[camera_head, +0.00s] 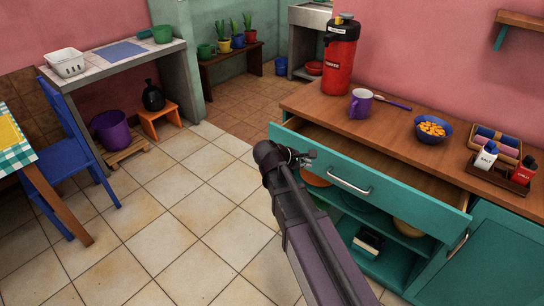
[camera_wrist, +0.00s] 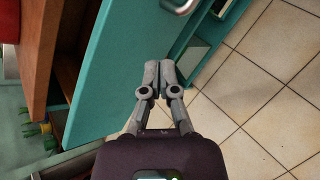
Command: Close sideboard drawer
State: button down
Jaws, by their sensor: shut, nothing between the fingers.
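The teal sideboard drawer (camera_head: 410,197) is pulled open, and its dark inside shows behind the front panel. A metal bar handle (camera_head: 348,187) is on the middle of the panel. The drawer front (camera_wrist: 112,62) fills the upper middle of the wrist view, with part of the handle (camera_wrist: 182,5) at the top edge. My gripper (camera_head: 309,157) is shut and empty, close to the outer face of the drawer front, left of the handle. In the wrist view its fingertips (camera_wrist: 160,66) are together beside the panel; I cannot tell whether they touch it.
The wooden sideboard top (camera_head: 385,121) holds a red dispenser (camera_head: 340,62), a purple mug (camera_head: 361,104), a blue bowl (camera_head: 433,130) and a bottle tray (camera_head: 499,176). Open shelves with dishes lie below the drawer. The tiled floor (camera_head: 180,220) to the left is clear; a blue chair (camera_head: 75,150) stands farther left.

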jog(key=w+a+f+n+t+h+b, duration=0.1)
jog(key=w+a+f+n+t+b, duration=0.3)
jog(key=a+n+b, duration=0.35)
jog(key=n+t+b, duration=0.5)
jog(key=b, duration=0.3)
send_near(276, 141)
jog(key=v, duration=0.6)
jog(key=shift+a+f+h, duration=0.15)
jog(key=shift+a+h, duration=0.15)
jog(key=shift+w+d, duration=0.1)
jog(key=shift+w, duration=0.05)
jog(key=x, duration=1.3)
jog(key=shift+w+d+f, duration=0.2)
jog(key=shift+w+d, duration=0.1)
jog(key=shift+a, duration=0.1)
